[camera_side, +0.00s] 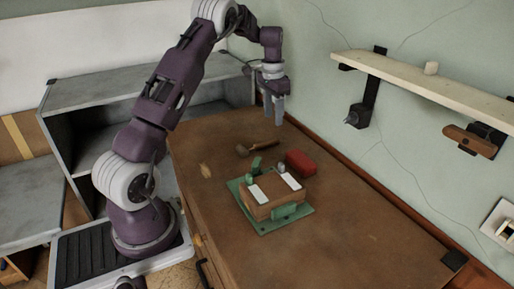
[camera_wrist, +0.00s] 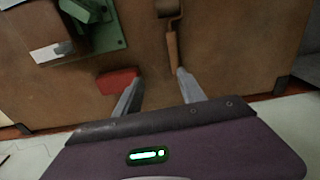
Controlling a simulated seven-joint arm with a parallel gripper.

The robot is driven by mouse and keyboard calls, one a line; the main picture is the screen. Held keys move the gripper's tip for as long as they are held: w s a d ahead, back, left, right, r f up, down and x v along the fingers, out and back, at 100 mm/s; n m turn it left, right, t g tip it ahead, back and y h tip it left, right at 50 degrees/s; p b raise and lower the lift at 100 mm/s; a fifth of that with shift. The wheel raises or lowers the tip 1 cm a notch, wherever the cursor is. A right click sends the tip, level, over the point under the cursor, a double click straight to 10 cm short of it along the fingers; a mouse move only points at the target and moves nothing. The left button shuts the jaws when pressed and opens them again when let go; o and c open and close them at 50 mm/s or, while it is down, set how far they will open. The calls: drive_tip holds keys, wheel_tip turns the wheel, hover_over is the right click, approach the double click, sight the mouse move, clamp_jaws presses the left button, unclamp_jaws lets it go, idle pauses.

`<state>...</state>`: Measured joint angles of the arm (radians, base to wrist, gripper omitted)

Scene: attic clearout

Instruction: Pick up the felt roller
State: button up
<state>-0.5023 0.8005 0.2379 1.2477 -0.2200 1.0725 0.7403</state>
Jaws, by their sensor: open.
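The felt roller lies on the brown chest top behind the green and wooden device, with a dark head (camera_side: 243,151) on the left and a light-brown handle (camera_side: 265,145) on the right. In the wrist view the roller (camera_wrist: 173,45) is at top centre, its handle end near the right fingertip. My gripper (camera_side: 273,118) points down above the chest top, above the handle side of the roller. In the wrist view my gripper (camera_wrist: 157,85) is open, with nothing between its fingers. The roller is apart from the fingers in the side view.
A red block (camera_side: 300,163) lies right of the roller; the wrist view shows it by the left finger (camera_wrist: 117,83). A wooden block with white plates stands on a green base (camera_side: 287,222). A wall shelf (camera_side: 430,80) overhangs at right. The chest's front right is clear.

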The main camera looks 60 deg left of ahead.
hover_over(265, 142)
drive_tip(key=shift+g, duration=0.3)
drive_tip(key=f, duration=0.5)
drive_tip(key=shift+w+f, duration=0.1)
drive_tip(key=shift+w, duration=0.2)
drive_tip(key=f, duration=0.7)
drive_tip(key=shift+s+f, duration=0.1)
drive_tip(key=shift+s, duration=0.15)
clamp_jaws()
